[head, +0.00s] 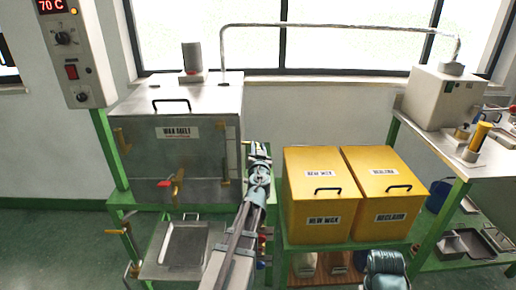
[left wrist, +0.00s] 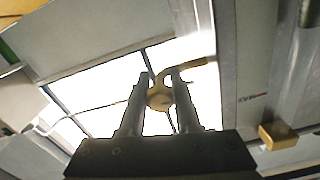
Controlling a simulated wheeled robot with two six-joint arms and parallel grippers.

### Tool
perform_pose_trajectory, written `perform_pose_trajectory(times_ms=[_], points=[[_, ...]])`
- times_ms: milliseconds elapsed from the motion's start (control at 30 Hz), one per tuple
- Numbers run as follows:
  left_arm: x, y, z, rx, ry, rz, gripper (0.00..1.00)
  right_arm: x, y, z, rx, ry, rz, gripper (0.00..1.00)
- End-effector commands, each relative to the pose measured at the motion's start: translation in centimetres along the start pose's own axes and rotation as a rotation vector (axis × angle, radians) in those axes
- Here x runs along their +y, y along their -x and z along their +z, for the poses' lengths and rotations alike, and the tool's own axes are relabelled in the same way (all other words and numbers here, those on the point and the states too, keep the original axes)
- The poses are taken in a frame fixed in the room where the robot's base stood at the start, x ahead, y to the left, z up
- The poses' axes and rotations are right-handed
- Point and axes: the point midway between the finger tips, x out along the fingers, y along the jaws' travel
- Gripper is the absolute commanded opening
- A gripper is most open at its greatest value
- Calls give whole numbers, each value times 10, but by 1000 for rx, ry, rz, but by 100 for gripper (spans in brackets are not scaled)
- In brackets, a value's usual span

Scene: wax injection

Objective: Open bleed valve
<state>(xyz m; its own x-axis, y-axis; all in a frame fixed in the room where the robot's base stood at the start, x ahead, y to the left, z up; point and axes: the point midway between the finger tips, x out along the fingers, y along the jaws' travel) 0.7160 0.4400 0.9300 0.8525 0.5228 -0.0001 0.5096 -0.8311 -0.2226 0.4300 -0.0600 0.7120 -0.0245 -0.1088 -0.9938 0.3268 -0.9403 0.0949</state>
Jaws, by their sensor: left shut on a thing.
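My left gripper (head: 258,150) reaches up beside the right side of the steel wax melt tank (head: 150,150). In the left wrist view its two fingers (left wrist: 159,100) are closed on a small rounded brass fitting (left wrist: 160,97), which I take to be the bleed valve. A brass arm (left wrist: 192,67) runs from it toward the upper right. In the head view the gripper hides this fitting. I cannot tell from these views how far the valve is turned.
A red-handled tap (head: 165,183) sits low on the tank's front, above a steel tray (head: 180,245). Two yellow bins (head: 318,190) stand close to the right of my left arm. A bent pipe (head: 340,26) passes overhead to a grey machine (head: 440,98).

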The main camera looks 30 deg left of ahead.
Motion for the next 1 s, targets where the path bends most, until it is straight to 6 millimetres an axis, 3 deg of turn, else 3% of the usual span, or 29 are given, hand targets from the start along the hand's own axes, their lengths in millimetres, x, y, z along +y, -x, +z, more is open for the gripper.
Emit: perform_pose_trajectory(times_ms=[1000], points=[[1,1,0,1,-959,1,0,0,0,0,0,0,0,50]])
